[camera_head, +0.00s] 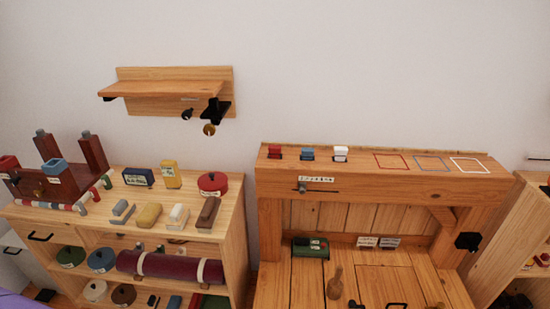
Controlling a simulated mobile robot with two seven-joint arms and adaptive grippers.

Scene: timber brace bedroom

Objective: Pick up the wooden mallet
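A brown wooden mallet (334,288) stands or lies on the lower wooden surface of the timber bench (385,277), near the bottom of the head view. Its narrow end points up in the picture and its thicker part is below. It is small here, so I cannot tell whether it is upright. Nothing is seen touching it. Neither of my grippers shows in this view.
The bench's raised beam (350,183) holds red, blue and white blocks and three coloured outlines. A crowded shelf unit (232,225) stands left. A wall shelf (170,88) hangs above.

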